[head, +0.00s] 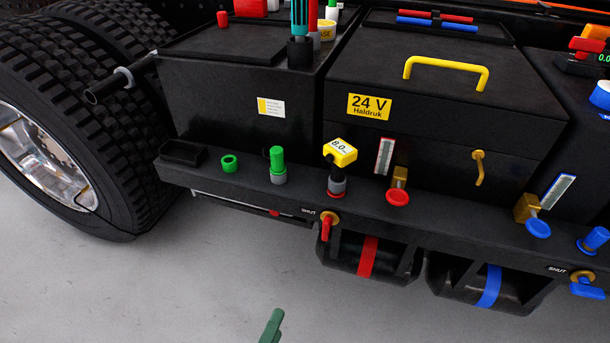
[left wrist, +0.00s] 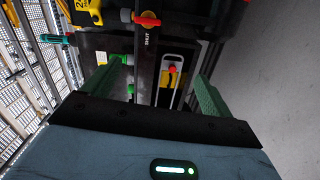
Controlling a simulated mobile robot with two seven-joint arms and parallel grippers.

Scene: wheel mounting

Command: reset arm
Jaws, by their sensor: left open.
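My left gripper (head: 272,326) shows at the bottom edge of the head view only as a green finger over the grey floor, below and apart from the black truck side. In the left wrist view the left gripper (left wrist: 157,78) has its two green fingers spread wide. I see nothing held between them. The truck's ledge with a red-handled valve (left wrist: 147,20) lies beyond the fingers. My right gripper is in neither view.
The ledge (head: 240,196) carries a green ring (head: 229,163), a green plug (head: 277,160) and a yellow gauge (head: 340,152). Red and blue banded tanks hang below. A large wheel (head: 50,150) stands at left. The floor (head: 150,290) in front is clear.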

